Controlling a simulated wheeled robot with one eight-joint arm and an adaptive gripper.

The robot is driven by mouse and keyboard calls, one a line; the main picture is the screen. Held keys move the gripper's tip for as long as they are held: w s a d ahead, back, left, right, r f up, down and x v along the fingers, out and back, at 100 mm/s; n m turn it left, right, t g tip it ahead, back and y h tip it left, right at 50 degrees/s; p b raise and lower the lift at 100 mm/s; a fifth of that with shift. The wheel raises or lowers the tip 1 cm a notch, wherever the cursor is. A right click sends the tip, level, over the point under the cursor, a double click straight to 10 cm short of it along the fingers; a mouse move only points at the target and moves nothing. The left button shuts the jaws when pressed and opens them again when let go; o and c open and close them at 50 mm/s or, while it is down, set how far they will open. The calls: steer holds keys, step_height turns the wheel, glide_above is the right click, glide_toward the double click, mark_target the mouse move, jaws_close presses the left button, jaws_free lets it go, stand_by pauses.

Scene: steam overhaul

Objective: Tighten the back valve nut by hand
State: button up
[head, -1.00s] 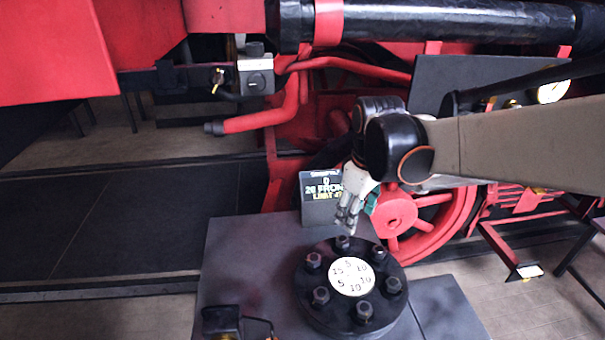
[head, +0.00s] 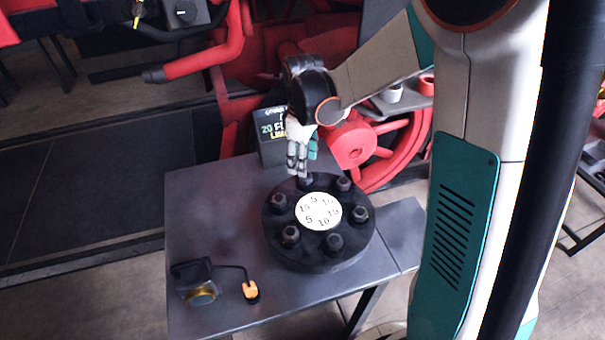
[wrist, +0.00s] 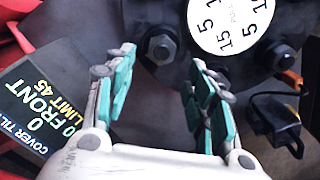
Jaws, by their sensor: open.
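A round black valve cover (head: 285,250) with a white numbered disc (head: 319,211) and several nuts around it stands on a grey bench. The back nut (head: 305,183) is at the cover's far edge, just below my gripper (head: 298,170). In the wrist view my gripper (wrist: 162,65) is open, with its green-padded fingers apart. The back nut (wrist: 160,48) shows in the gap, toward the fingertips. I see no clear contact. A neighbouring nut (wrist: 219,75) is partly hidden by the right finger.
A black and brass device (head: 195,283) with an orange-ended cable (head: 250,291) lies on the bench (head: 215,230) at front left. A red wheel (head: 355,147) is behind the cover. The bench's left part is clear.

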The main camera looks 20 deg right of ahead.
step_height(320, 180, down, 5)
steer(key=shift+f+b, duration=0.15)
steer(key=shift+b, duration=0.45)
steer(key=c, duration=1.1)
